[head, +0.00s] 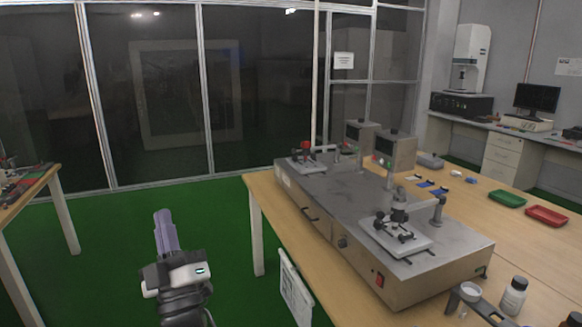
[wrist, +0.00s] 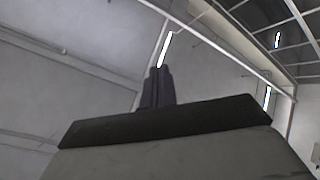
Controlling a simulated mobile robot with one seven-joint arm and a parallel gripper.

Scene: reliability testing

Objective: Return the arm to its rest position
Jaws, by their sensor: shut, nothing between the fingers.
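My gripper (head: 163,215) is in the lower left of the head view, with its purple-grey fingers pointing up. The fingers are together with nothing between them. It is in open space over the green floor, left of the wooden table and apart from it. In the wrist view the closed fingers (wrist: 158,72) point up toward the ceiling, behind the dark edge of my gripper body. Most of my arm below the wrist is out of the picture.
Another table (head: 22,205) stands at far left. Green floor (head: 110,235) is clear between them, before glass walls.

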